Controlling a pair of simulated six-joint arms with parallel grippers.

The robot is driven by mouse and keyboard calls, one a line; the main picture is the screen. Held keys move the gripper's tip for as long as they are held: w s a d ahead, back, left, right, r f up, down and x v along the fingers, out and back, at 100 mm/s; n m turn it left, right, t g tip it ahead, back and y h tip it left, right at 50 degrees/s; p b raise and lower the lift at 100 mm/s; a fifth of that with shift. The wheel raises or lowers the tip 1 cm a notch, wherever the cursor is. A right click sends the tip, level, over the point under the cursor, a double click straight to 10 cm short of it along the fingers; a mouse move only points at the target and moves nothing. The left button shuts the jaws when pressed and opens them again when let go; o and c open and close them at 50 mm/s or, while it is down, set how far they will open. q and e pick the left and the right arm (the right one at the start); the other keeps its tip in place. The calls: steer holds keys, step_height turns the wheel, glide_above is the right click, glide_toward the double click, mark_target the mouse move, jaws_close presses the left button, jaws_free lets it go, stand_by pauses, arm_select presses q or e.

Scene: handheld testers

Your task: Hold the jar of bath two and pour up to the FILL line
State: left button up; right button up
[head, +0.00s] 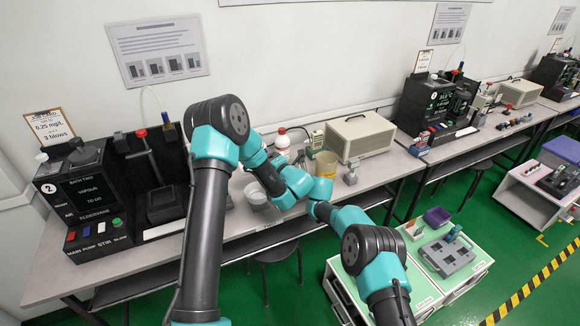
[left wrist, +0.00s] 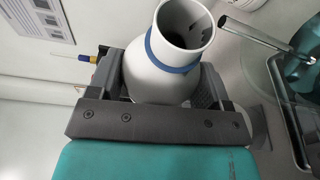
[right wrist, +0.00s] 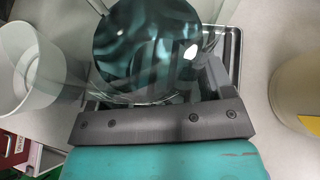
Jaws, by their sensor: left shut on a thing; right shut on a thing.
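In the left wrist view my left gripper (left wrist: 165,85) is shut around a white bottle (left wrist: 170,80) with a blue ring at its open neck. The mouth tilts toward the upper right, with no stream visible. In the right wrist view my right gripper (right wrist: 152,90) is shut on a clear glass jar (right wrist: 150,45). Dark teal shows inside its round outline; I cannot tell liquid from reflection. The jar's glass edge also shows in the left wrist view (left wrist: 272,85), right of the bottle. A metal rod (left wrist: 255,35) slants toward the jar. No FILL line is legible. The head view hides both grippers' fingers.
A white cup (right wrist: 30,75) stands left of the jar, and a pale container (right wrist: 300,95) stands right. A metal tray (right wrist: 235,50) lies behind. The black tester marked 2 (head: 85,195) stands left on the bench; a beige box (head: 360,135) stands at the back.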

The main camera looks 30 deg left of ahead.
arm_select(q)
steer(key=shift+w+d+f+n+h, duration=0.1)
steer(key=shift+f+n+h, duration=0.2)
steer(key=shift+n, duration=0.4)
steer(key=shift+f+n+h, duration=0.1)
steer(key=shift+n+h, duration=0.3)
steer(key=shift+n, duration=0.3)
steer(key=r+n+h, duration=0.1)
steer(key=w+d+r+n+t+h, duration=0.1)
steer(key=r+n, duration=0.1)
steer(key=r+n+h, duration=0.1)
steer(key=shift+w+d+r+n+t, duration=0.3)
steer(key=shift+w+r, duration=0.1)
steer(key=r+n, duration=0.1)
steer(key=w+d+r+n+t+h, duration=0.1)
steer(key=shift+r+n+h, duration=0.3)
steer(key=shift+r, duration=0.05)
steer(key=shift+w+d+r+t, duration=0.15)
steer(key=shift+d+t, duration=0.05)
steer(key=shift+t, duration=0.1)
arm_select(e)
steer(key=shift+s+a, duration=0.1)
